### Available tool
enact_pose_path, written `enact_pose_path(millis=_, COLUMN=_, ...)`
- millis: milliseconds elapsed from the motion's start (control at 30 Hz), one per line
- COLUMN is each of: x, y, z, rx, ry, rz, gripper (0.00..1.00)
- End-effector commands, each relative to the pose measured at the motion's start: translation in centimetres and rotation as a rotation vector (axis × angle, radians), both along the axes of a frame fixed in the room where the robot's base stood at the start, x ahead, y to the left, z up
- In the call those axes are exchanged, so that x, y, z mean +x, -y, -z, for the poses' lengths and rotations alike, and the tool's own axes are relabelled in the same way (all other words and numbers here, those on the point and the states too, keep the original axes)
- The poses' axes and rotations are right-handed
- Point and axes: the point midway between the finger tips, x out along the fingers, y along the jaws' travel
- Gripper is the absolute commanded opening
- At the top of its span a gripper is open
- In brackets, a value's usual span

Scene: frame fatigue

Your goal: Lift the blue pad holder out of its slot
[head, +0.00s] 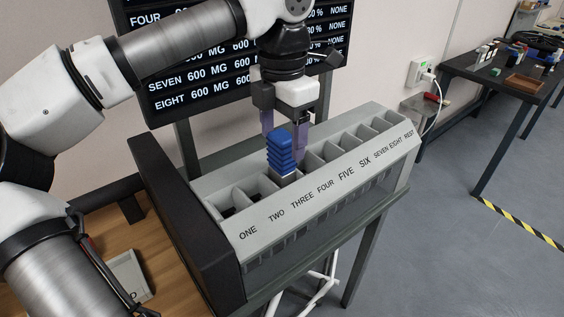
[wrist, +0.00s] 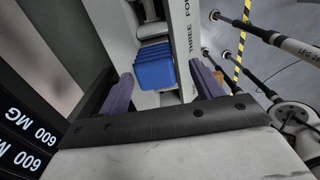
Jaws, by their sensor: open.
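The blue pad holder (head: 281,152) has a ridged blue top and stands upright in the grey slotted rack (head: 374,151), near the THREE label. Its lower part is hidden inside the slot. In the wrist view the blue top (wrist: 154,70) lies between my two purple fingers. My gripper (head: 284,140) is open, pointing down just above and behind the holder. In the wrist view my gripper (wrist: 163,87) shows a clear gap between each finger and the holder. I cannot tell how low the fingertips are relative to the blue top.
A black panel (head: 190,215) closes the rack's left end. A dark display board (head: 215,60) stands behind my arm. A wooden surface (head: 85,245) lies at the lower left. A dark table (head: 500,78) with small items is at the far right. Grey floor is open at right.

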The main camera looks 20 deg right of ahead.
Motion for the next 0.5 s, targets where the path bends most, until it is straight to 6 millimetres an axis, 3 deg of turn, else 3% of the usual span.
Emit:
enact_pose_path(millis=233, x=0.5, y=0.1, z=3.5, rx=0.0, ry=-0.002, rz=0.001, gripper=0.65)
enact_pose_path(millis=500, x=0.5, y=0.1, z=4.2, rx=0.0, ry=0.0, rz=0.0, gripper=0.65)
